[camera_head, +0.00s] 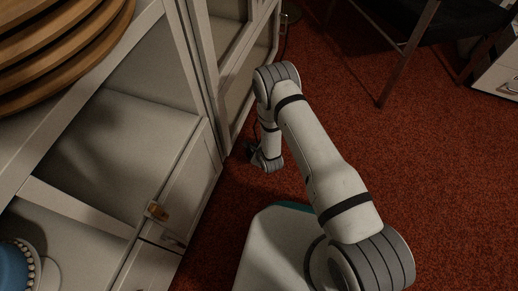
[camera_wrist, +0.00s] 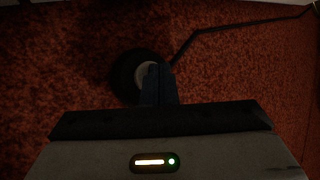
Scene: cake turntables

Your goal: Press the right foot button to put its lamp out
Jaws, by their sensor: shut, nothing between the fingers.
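A round black foot button (camera_wrist: 122,76) with a pale centre lies on the red carpet in the wrist view. A thin dark cable runs from near it toward the upper right. My gripper (camera_wrist: 159,70) is shut and empty. Its fingertips overlap the pale centre in this view; I cannot tell whether they touch it. In the head view my gripper (camera_head: 266,163) points down close to the floor beside the cabinet, and the button there is hidden or too small to make out. No lamp of the button can be told in either view.
A pale cabinet (camera_head: 190,190) with shelves and doors stands close on the left of my arm. Wooden boards (camera_head: 70,50) are stacked on it, and a blue cake (camera_head: 14,268) is at lower left. A dark chair (camera_head: 405,60) stands at upper right. Carpet (camera_head: 440,170) is clear on the right.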

